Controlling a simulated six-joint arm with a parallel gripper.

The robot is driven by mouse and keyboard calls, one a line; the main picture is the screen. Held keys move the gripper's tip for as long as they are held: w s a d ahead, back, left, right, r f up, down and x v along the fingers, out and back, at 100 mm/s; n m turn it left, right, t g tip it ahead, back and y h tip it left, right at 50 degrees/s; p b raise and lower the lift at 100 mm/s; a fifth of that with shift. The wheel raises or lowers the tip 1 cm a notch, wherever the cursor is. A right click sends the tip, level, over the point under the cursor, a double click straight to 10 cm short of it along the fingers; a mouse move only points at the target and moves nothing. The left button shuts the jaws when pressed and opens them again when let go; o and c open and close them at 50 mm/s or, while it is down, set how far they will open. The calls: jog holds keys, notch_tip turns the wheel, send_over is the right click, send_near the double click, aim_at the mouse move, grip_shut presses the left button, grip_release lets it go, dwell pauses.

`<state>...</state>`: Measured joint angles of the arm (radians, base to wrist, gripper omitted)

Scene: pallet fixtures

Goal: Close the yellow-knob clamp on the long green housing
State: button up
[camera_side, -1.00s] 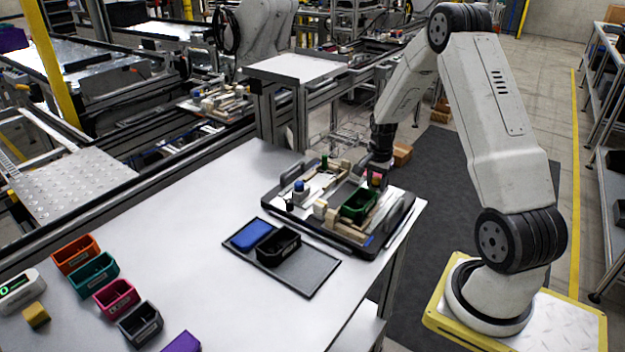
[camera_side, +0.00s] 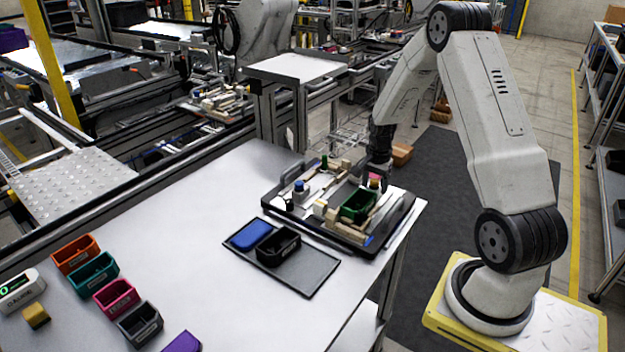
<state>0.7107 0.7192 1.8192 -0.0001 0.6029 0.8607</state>
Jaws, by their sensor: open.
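The green housing (camera_side: 357,206) sits on the right part of a dark pallet fixture (camera_side: 408,203). It looks like an open-topped box between pale blocks. My gripper (camera_side: 374,184) points down just behind the housing, at the pallet's back right. It is open, with its fingers around or beside a small knob (camera_side: 374,177) that looks pink on top with a yellowish part below. I cannot tell whether the fingers touch it. The clamp's arm is too small and partly hidden to read its position.
The pallet also carries a blue knob (camera_side: 299,185) at left and a dark green knob (camera_side: 324,162) at the back. A dark tray (camera_side: 310,276) in front holds a blue block (camera_side: 250,235) and a black bin (camera_side: 278,246). Coloured bins stand front left; the table's middle is clear.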

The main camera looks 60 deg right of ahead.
jog(key=shift+r, duration=0.15)
jog(key=shift+r, duration=3.85)
